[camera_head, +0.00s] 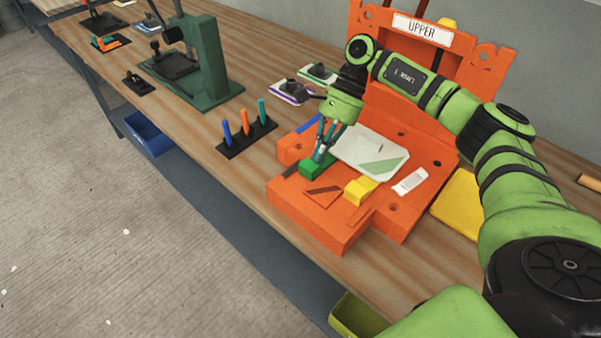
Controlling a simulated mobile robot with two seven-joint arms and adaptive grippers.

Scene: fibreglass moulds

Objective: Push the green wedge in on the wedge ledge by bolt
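The green wedge (314,168) sits at the front left of the orange lower mould (335,230), on what looks like its ledge. My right gripper (319,154) points down just above and behind the wedge, with its tips touching it or very close. Its narrow fingers draw together towards the tips. A small grey part shows at the tips, and I cannot tell if it is held. A yellow block (361,191) lies to the right of the wedge. No bolt can be made out clearly. My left gripper is not in view.
The orange upper mould (460,55), labelled UPPER, stands behind. A pale panel (366,152) lies on the lower mould. A black holder (235,149) with upright coloured tools and a green press (207,65) stand to the left. My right arm crosses above the mould's right side.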

